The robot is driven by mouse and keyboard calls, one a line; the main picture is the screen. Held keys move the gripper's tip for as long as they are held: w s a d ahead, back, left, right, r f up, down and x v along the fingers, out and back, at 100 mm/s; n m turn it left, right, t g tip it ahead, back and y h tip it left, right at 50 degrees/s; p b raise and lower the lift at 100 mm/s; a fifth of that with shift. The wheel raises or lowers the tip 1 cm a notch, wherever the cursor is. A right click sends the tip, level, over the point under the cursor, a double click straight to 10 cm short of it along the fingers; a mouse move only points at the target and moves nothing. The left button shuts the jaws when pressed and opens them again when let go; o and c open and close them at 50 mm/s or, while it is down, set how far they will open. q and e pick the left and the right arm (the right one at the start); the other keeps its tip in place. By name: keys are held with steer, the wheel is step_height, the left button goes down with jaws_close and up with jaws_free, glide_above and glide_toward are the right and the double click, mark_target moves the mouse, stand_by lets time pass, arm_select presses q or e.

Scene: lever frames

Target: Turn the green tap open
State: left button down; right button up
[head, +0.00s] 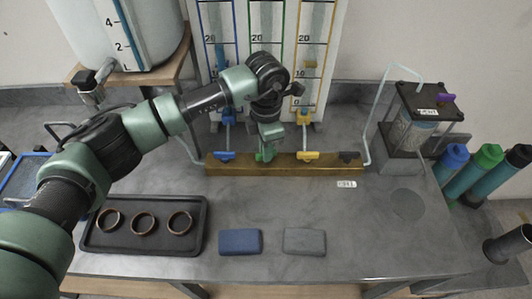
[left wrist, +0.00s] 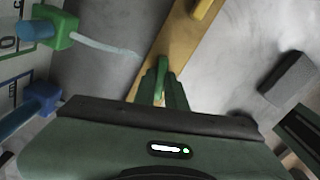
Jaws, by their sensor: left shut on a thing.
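The green tap (head: 260,157) is on a brass manifold bar (head: 285,170) at the back of the bench. It stands between the blue tap (head: 224,156) and the yellow tap (head: 307,156). My left gripper (head: 269,146) reaches down over the bar and is shut on the green tap's handle, hiding part of it in the head view. In the left wrist view, the upright green handle (left wrist: 161,77) sits between the fingers (left wrist: 162,92). My right gripper is in neither view.
A dark tap (head: 350,156) is at the bar's right end. Gauge tubes with coloured fittings stand close behind the bar. A black tray (head: 100,239) with three rings, a blue block (head: 240,241) and a grey block (head: 304,241) lie in front. The bench's right front is clear.

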arm_select(q)
steer(key=n+b, duration=0.1)
steer(key=n, duration=0.1)
steer(key=n+b, duration=0.1)
steer(key=b, duration=0.1)
steer(key=shift+f+n, duration=0.2)
steer(key=shift+n, duration=0.2)
steer(key=n+b, duration=0.2)
steer(key=n, duration=0.1)
steer(key=shift+n+b, duration=0.3)
steer(key=n+b, duration=0.2)
steer(key=n, duration=0.1)
steer(key=shift+r+n, duration=0.1)
steer(key=shift+n, duration=0.2)
steer(key=shift+r+n+b, duration=0.1)
steer(key=shift+n+b, duration=0.9)
steer(key=shift+n, duration=0.6)
steer(key=c, duration=1.5)
jaws_free()
steer(key=shift+o, duration=0.2)
